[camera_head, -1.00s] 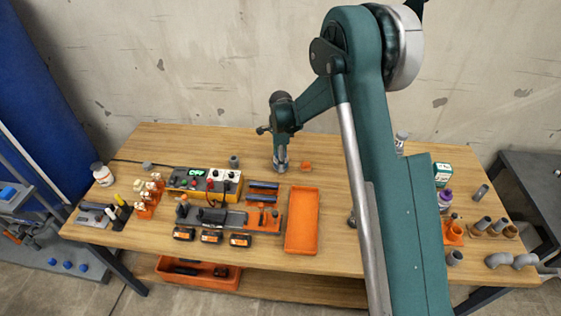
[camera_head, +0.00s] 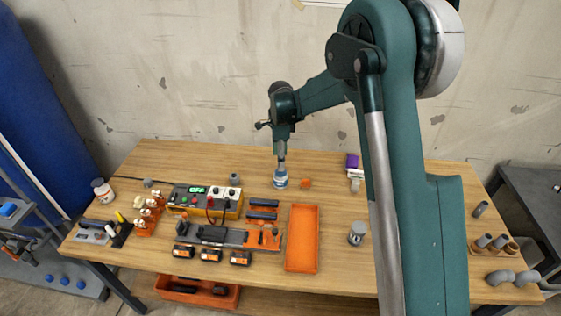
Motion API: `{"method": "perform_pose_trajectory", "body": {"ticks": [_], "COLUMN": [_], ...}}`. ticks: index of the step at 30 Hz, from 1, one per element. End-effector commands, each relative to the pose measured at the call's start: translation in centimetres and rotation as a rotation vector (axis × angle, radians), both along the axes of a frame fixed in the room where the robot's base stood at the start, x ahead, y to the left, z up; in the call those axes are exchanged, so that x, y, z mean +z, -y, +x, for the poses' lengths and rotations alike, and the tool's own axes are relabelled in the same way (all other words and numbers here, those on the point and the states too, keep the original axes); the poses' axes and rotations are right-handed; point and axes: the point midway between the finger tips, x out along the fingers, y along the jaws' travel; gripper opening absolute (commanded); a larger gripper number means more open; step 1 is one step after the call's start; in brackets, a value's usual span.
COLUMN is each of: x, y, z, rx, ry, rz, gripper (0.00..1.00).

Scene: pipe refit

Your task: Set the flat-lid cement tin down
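A small tin with a blue and white side (camera_head: 280,180), which I take to be the cement tin, stands upright on the wooden workbench (camera_head: 330,168) near its back edge. My gripper (camera_head: 281,164) points straight down directly above it. The fingertips are at or just over the tin's top. They are too small to show whether they touch or grip it, and the tin's lid is hidden beneath them. The tin's base appears to be on the bench top.
A small orange piece (camera_head: 305,183) lies just right of the tin, and a grey fitting (camera_head: 234,178) stands to its left. The tester box (camera_head: 204,200) and an empty orange tray (camera_head: 301,238) are in front. A grey jar (camera_head: 356,233) stands right of the tray.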

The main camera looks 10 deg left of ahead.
Motion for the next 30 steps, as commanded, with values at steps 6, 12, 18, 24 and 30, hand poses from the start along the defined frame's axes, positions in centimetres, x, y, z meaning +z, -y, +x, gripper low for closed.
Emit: {"method": "perform_pose_trajectory", "body": {"ticks": [6,12,18,24,30], "x": [0.0,0.0,0.0,0.1,1.2], "y": [0.0,0.0,0.0,0.0,0.8], "z": [0.0,0.0,0.0,0.0,-0.4], "rx": [0.0,0.0,0.0,0.001,0.022], "ry": [0.0,0.0,0.0,0.001,0.01], "rz": [0.0,0.0,0.0,0.0,0.004], "gripper": [0.54,0.54,0.54,0.54,0.54]}}
